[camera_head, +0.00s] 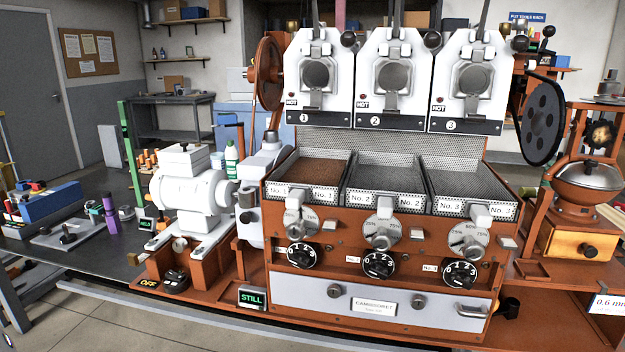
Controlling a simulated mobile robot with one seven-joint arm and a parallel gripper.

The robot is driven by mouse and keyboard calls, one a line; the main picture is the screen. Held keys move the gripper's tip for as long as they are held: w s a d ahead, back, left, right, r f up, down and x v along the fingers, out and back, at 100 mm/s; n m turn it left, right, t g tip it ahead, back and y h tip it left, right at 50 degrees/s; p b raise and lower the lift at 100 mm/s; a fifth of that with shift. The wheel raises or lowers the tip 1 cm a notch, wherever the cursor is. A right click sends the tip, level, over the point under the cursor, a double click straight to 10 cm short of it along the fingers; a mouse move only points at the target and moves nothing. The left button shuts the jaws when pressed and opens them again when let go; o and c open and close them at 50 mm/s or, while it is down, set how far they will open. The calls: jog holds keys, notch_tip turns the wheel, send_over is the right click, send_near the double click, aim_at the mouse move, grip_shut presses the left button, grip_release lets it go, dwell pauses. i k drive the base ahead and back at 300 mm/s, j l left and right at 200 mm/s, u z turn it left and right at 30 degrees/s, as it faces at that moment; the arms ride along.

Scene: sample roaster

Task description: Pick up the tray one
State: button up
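Tray one (322,193) is the leftmost of three trays in the front of the roaster, in the head view. Its front wall carries "No. 1" labels and a white handle (293,197). A layer of brown material covers its floor. It sits in its bay below the white front marked 1 (318,103). Tray two (410,201) is beside it in the middle and tray three (452,207) is on the right. Both show bare perforated grey floors. My gripper is not in view.
Dials and black knobs (303,255) line the roaster's front below the trays. A white motor (188,190) stands left of tray one. A large black wheel (542,118) and a copper grinder (588,180) stand right. Floor (150,325) shows clear at the lower left.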

aim_at(318, 174)
jog(key=i+l+u, duration=0.25)
jog(key=l+u, duration=0.3)
jog(key=i+l+u, duration=0.25)
jog(key=l, duration=0.2)
jog(key=i+l, duration=0.3)
jog(key=l, duration=0.15)
